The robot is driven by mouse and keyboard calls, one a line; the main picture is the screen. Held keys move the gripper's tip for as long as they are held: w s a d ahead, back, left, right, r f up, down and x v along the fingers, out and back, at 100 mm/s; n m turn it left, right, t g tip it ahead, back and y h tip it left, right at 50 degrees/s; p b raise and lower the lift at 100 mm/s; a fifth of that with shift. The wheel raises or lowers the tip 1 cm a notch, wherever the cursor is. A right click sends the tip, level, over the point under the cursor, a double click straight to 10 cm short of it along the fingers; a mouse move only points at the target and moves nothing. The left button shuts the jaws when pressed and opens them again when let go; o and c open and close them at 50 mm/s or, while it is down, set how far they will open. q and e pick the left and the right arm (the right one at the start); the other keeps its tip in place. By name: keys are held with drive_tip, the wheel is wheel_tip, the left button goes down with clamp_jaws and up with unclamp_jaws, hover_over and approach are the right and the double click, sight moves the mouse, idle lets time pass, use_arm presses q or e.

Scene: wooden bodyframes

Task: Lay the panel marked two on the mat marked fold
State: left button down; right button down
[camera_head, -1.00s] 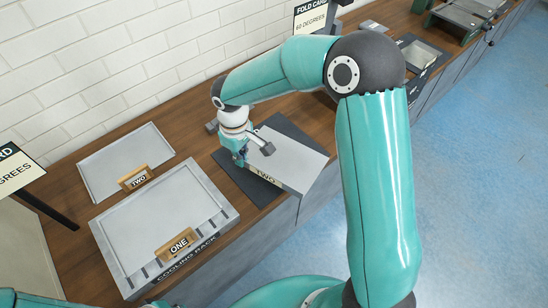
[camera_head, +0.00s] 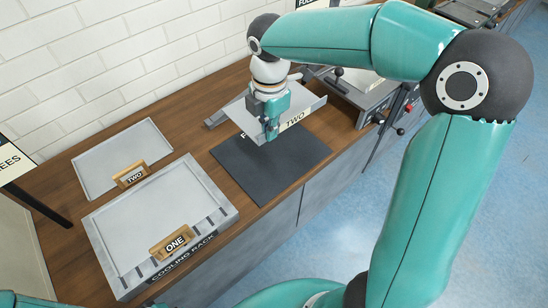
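The panel marked two (camera_head: 307,103) is a thin light-grey sheet with a lettered front edge reading TWO. My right gripper (camera_head: 271,127) is shut on it, and it hangs tilted above the counter. The gripper hides its middle. The dark mat (camera_head: 265,172) lies bare below, apart from the panel. Its marking is mostly hidden by the panel and gripper; only a first letter shows. My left gripper is out of view.
A cooling rack (camera_head: 160,225) with a wooden ONE tag (camera_head: 173,241) stands at the front left. Behind it lies a flat grey tray (camera_head: 125,150) with a wooden TWO tag (camera_head: 131,174).

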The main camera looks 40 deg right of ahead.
sight(270, 183)
wheel_tip(270, 183, down, 20)
drive_tip(key=shift+r, duration=0.1)
idle(0.5)
drive_tip(key=c, duration=1.8)
unclamp_jaws()
drive_tip(key=o, duration=0.5)
drive_tip(key=r, duration=1.2)
drive_tip(key=shift+s, duration=0.2)
